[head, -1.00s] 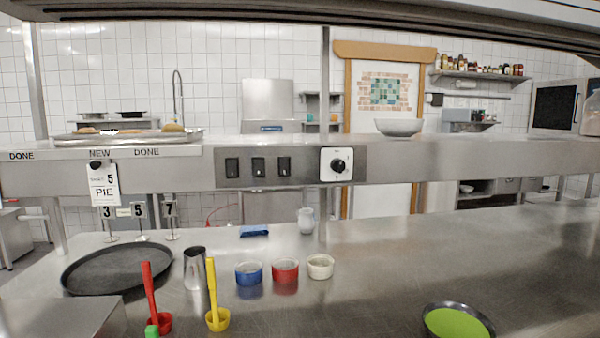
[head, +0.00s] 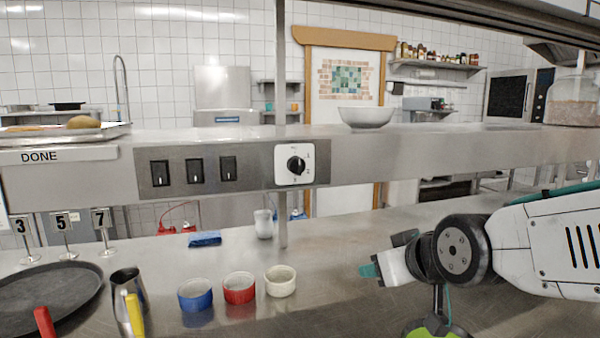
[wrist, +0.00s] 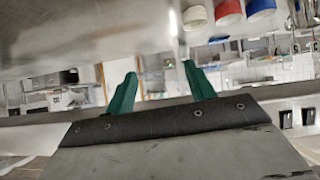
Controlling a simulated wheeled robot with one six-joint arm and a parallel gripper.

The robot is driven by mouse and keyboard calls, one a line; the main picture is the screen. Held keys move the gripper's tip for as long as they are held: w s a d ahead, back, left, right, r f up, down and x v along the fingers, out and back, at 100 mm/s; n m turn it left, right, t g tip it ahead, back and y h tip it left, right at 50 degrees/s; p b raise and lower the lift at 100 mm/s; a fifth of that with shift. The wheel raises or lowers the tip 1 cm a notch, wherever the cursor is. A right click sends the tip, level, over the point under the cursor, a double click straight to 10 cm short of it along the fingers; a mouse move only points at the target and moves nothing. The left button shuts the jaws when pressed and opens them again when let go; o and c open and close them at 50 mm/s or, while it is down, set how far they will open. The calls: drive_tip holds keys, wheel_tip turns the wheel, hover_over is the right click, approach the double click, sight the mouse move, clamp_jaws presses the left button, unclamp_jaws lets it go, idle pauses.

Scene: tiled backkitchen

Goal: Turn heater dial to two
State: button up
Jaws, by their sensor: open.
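The heater dial (head: 296,165) is a black round knob on a white square plate, set in the steel front of the raised shelf in the head view. Small marks surround the knob, but its setting is too small to read. My gripper (head: 370,270) is low and to the right of the dial in the head view, above the counter and apart from the dial. In the wrist view its two teal fingers (wrist: 160,85) stand apart with nothing between them. I cannot make out the dial in the wrist view.
Three black switches (head: 194,171) sit left of the dial. A steel post (head: 281,90) rises beside it. Blue (head: 195,295), red (head: 239,288) and white (head: 280,281) cups stand on the counter below. A bowl (head: 366,117) and a tray (head: 70,134) rest on the shelf.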

drive_tip(key=w+a+r+n+t+y, duration=0.2)
drive_tip(key=w+a+r+t, duration=0.35)
drive_tip(key=w+a, duration=0.2)
drive_tip(key=t+y, duration=0.2)
drive_tip(key=t, duration=0.3)
approach(300, 170)
drive_tip(key=w, duration=0.2)
drive_tip(key=x, duration=0.7)
drive_tip(key=shift+a+r, duration=0.4)
drive_tip(key=shift+r, duration=0.05)
drive_tip(key=c, duration=1)
